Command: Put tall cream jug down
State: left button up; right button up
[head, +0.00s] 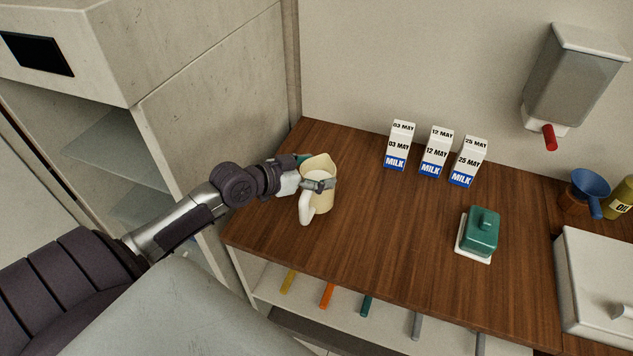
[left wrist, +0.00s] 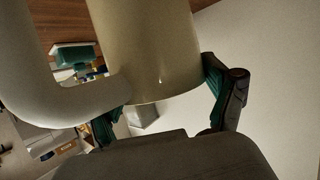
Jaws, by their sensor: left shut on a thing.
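The tall cream jug (head: 321,170) is at the left end of the wooden counter in the head view, with its white handle (head: 306,208) toward the front. My left gripper (head: 318,184) is shut on the jug, its fingers on either side of the body. In the left wrist view the jug (left wrist: 155,50) fills the upper middle, between the green finger pads of the left gripper (left wrist: 160,100). I cannot tell whether the jug's base touches the counter. My right gripper is not in view.
Several things stand on the wooden counter (head: 370,230): milk cartons (head: 436,155) at the back and a green butter dish (head: 482,232) at the right. A blue funnel (head: 590,188) is farther right. A dispenser (head: 572,75) hangs on the wall. Counter around the jug's right and front is clear.

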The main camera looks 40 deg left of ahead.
pick_arm(q)
jog(key=shift+w+a+f, duration=0.15)
jog(key=shift+f, duration=0.25)
notch_tip(320, 180, down, 3)
jog(key=shift+f, duration=0.15)
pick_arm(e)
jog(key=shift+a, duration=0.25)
pick_arm(q)
jog(key=shift+f, duration=0.15)
jog(key=o, duration=1.6)
